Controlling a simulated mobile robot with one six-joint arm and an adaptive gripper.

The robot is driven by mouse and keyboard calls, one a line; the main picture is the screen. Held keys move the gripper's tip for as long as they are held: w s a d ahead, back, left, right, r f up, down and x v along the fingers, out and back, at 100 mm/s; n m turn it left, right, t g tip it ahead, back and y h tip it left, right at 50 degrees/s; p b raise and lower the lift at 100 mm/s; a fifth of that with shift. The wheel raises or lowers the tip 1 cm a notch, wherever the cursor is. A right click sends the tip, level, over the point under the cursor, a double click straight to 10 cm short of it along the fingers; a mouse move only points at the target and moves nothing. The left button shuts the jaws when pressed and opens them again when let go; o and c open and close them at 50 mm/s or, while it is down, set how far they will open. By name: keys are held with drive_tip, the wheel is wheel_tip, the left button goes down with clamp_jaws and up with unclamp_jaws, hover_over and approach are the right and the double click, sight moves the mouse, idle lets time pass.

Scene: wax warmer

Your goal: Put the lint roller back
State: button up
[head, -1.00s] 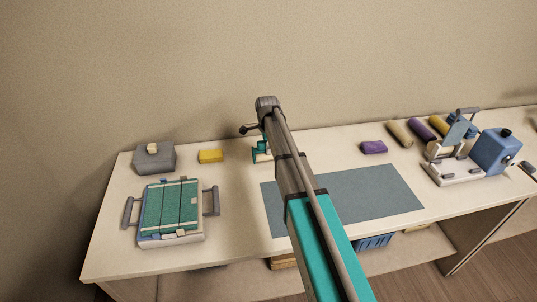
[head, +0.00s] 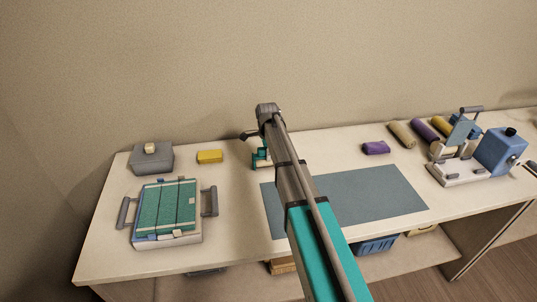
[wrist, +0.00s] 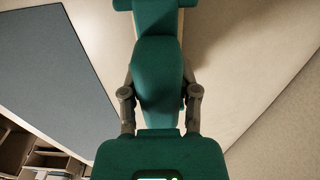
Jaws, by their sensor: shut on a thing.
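My gripper (wrist: 158,100) is shut on a teal thing (wrist: 158,75), seen from above in the wrist view; it looks like the lint roller's handle. A teal crosspiece (wrist: 158,8) and a thin cream strip show beyond it, at the top edge. The roller part is not clearly seen. In the head view my gripper (head: 261,158) is mostly hidden behind my arm, over the table left of the blue-grey mat (head: 375,195). I cannot tell whether the held thing touches the table.
A tray with teal slabs (head: 167,210), a grey lidded box (head: 152,158) and a yellow block (head: 210,157) stand left. Right are a purple block (head: 376,148), several rolls (head: 402,134) and a blue machine (head: 500,152). Bare tabletop (head: 235,215) lies between tray and mat.

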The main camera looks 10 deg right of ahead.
drive_tip(key=o, duration=1)
drive_tip(key=shift+f, duration=0.1)
wheel_tip(320, 180, up, 12)
drive_tip(key=p, duration=1.2)
drive_tip(key=shift+r, duration=0.2)
drive_tip(key=s+n, duration=1.8)
drive_tip(key=s, duration=1.1)
drive_tip(key=shift+d, duration=0.3)
